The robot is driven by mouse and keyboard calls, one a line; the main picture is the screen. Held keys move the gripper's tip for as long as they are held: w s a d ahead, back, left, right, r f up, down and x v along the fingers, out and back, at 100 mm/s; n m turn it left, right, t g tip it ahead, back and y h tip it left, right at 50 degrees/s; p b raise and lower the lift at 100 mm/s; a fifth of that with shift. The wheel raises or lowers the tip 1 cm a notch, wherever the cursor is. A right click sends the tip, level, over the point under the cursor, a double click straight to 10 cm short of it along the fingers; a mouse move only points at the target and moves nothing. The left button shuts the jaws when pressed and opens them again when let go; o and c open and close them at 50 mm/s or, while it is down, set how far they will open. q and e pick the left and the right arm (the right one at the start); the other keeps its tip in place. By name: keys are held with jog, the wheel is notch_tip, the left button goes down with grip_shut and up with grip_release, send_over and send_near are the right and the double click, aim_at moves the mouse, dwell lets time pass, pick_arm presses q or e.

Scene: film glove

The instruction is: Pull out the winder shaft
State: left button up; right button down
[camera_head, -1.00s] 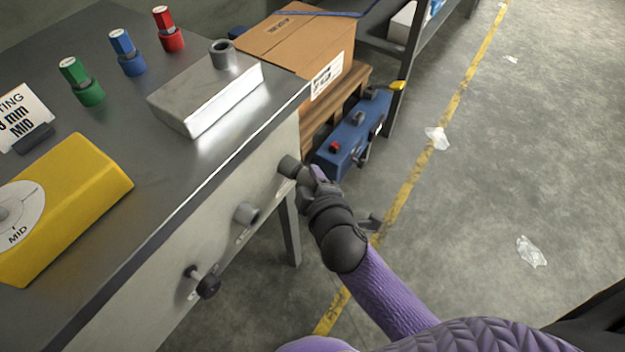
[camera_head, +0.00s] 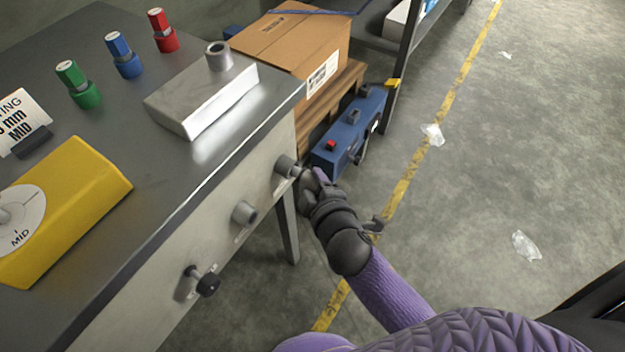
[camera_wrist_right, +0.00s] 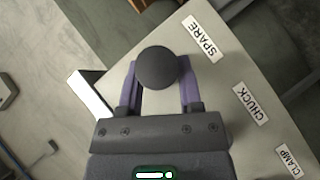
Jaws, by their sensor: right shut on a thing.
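The shaft behind the knob is hidden. The label SPARE (camera_wrist_right: 203,38) is beside this spot. My left gripper is not in view.
On the bench stand a yellow box (camera_head: 75,205), a metal block (camera_head: 205,98) and green, blue and red pegs. A blue machine (camera_head: 350,130) stands beyond.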

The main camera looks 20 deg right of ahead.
jog(key=shift+s+d+p, duration=0.3)
jog(key=shift+s+d, duration=0.15)
jog(key=shift+s, duration=0.2)
jog(key=shift+s+d+p, duration=0.3)
jog(key=shift+s+d, duration=0.45)
jog(key=shift+s, duration=0.2)
jog(key=shift+s+d+p, duration=0.5)
jog(key=shift+s+d, duration=0.45)
jog(key=shift+s, duration=0.2)
